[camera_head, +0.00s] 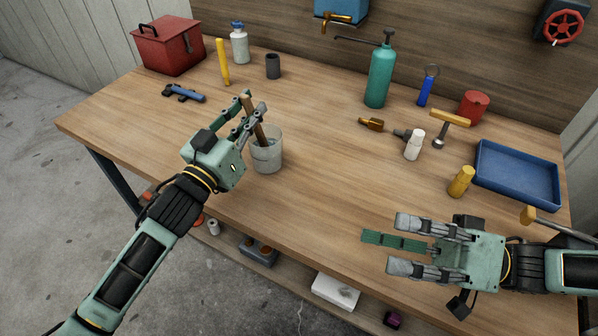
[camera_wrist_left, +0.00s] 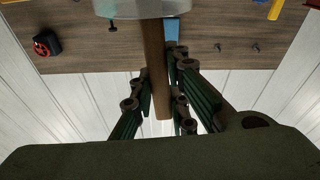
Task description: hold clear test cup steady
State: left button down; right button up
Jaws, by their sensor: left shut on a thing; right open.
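The clear test cup (camera_head: 267,162) stands upright on the workbench, left of centre in the head view, with greyish contents low inside. A brown wooden stick (camera_head: 250,108) leans out of it, its lower end in the cup. My left gripper (camera_head: 254,112) is shut on the stick above the cup's rim. The left wrist view shows the stick (camera_wrist_left: 155,75) between the fingers, with the cup (camera_wrist_left: 140,8) at the top edge, partly cut off. My right gripper (camera_head: 395,243) is open and empty over the bench's front edge, well away to the right of the cup.
The wooden bench (camera_head: 320,180) is clear around the cup. Behind stand a yellow tool (camera_head: 222,62), a dark small cup (camera_head: 273,66) and a green sprayer (camera_head: 380,77). A white bottle (camera_head: 414,145), a yellow cylinder (camera_head: 461,181) and a blue tray (camera_head: 517,175) are to the right.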

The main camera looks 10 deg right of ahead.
jog(key=w+d+r+m+t+h, duration=0.2)
jog(key=w+m+t+h, duration=1.1)
jog(key=w+m, duration=1.25)
jog(key=m+g+y, duration=0.2)
jog(key=m+g, duration=0.1)
jog(key=m, duration=0.5)
send_near(268, 144)
jog(key=shift+s+d, duration=0.35)
jog(key=shift+s, duration=0.05)
jog(key=shift+w+a+y, duration=0.15)
jog(key=shift+a+y, duration=0.05)
jog(key=shift+y, duration=0.2)
jog(key=x, duration=1.1)
jog(key=shift+w+f, duration=0.2)
jog(key=c, duration=1.2)
jog(key=shift+c, duration=0.2)
